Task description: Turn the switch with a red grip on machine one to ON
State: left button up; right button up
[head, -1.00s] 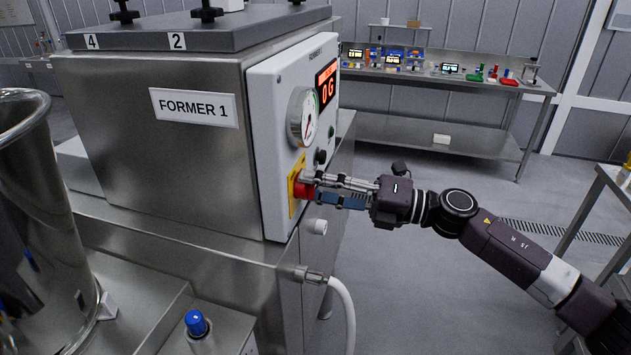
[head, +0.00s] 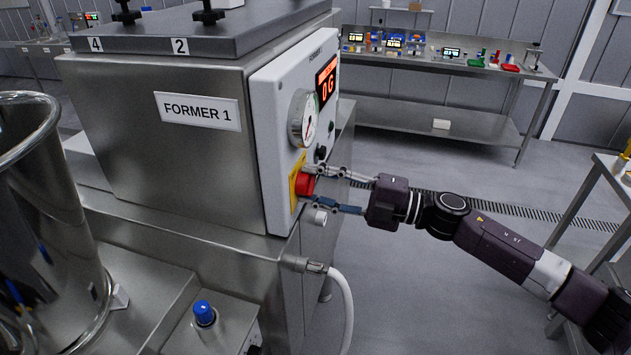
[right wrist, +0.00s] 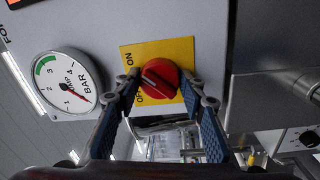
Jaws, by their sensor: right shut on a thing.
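The switch with a red grip (head: 306,185) sits on a yellow plate (right wrist: 132,57) on the front panel of the machine labelled FORMER 1 (head: 200,111). In the right wrist view the red grip (right wrist: 160,78) lies between my fingertips, with ON and OFF lettered on the plate to its left. Which word the grip points at is hard to tell. My right gripper (head: 311,188) is shut on the red grip, one finger on either side. It also shows in the right wrist view (right wrist: 163,84). My left gripper is not in view.
A pressure gauge (head: 303,118) and a red-lit display (head: 327,83) are above the switch. A white hose (head: 345,305) hangs below the panel. A steel vessel (head: 45,215) stands at left. A bench with instruments (head: 455,75) is at the back.

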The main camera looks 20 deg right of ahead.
dwell(0.4)
jog(key=o, duration=1.2)
jog(key=shift+c, duration=0.2)
jog(key=shift+d, duration=0.1)
jog(key=r+v, duration=0.1)
jog(key=v, duration=1.1)
jog(key=shift+f, duration=0.45)
